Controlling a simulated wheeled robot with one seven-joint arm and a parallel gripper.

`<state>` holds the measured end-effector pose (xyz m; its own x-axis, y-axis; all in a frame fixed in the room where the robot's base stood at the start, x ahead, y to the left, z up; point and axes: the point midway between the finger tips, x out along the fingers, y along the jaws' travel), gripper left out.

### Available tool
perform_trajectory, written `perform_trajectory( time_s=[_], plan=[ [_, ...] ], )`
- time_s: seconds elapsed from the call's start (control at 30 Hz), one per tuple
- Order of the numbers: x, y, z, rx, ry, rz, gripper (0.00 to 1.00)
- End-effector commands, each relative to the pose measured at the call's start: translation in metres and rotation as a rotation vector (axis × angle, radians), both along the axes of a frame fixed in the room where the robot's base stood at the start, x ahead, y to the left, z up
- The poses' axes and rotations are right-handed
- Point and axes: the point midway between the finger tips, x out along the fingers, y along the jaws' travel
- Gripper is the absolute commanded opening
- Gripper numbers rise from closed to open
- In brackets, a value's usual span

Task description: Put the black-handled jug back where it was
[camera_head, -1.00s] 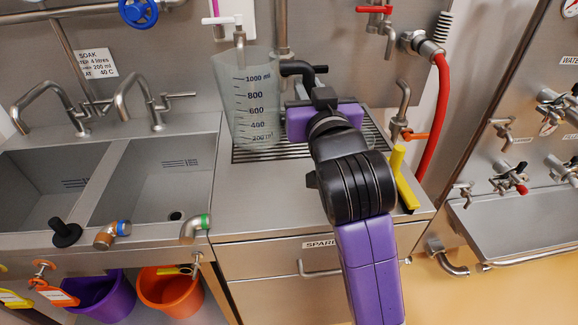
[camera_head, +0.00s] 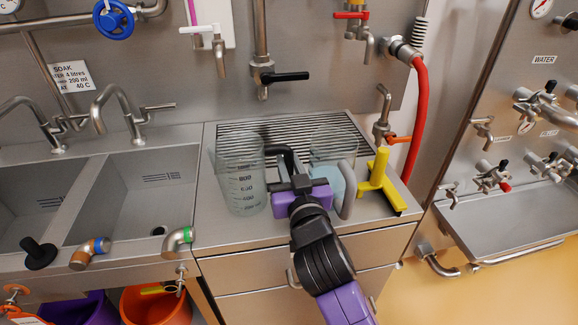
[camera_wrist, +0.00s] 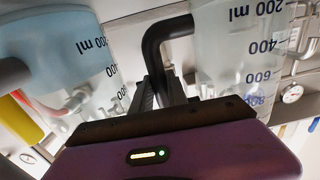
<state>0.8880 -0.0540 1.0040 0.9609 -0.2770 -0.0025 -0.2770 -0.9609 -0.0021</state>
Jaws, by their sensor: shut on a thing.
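The black-handled jug (camera_head: 240,180) is a clear measuring jug with dark volume marks. It is upright over the bare steel counter, left of my gripper; I cannot tell whether its base touches. My gripper (camera_head: 290,181) is shut on its black handle (camera_head: 281,155). In the wrist view the jug (camera_wrist: 235,45) is at upper right, and its handle (camera_wrist: 155,45) runs down to the fingers (camera_wrist: 165,90). A second clear jug (camera_head: 333,150), with a grey handle and pale blue contents, stands just right of my gripper; it also shows in the wrist view (camera_wrist: 65,45).
A slatted drain grate (camera_head: 270,128) lies behind the jugs, under a black-levered tap (camera_head: 270,77). A yellow tool (camera_head: 380,185) stands at the right. Sinks (camera_head: 135,198) lie left. Bare steel counter (camera_head: 225,235) shows in front.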

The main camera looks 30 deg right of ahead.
Motion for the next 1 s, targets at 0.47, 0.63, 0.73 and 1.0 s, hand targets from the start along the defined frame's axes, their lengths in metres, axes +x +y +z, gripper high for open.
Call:
perform_trajectory(
  time_s=[0.47, 0.63, 0.73, 1.0],
  plan=[
    [0.0, 0.0, -0.0045, 0.0, -0.001, 0.0, 0.29],
    [0.0, 0.0, -0.0045, 0.0, -0.001, 0.0, 0.41],
    [0.0, 0.0001, -0.0045, 0.0, -0.001, 0.0, 0.41],
    [-0.0073, 0.0025, -0.0036, -0.001, 0.001, 0.001, 0.41]
  ],
)
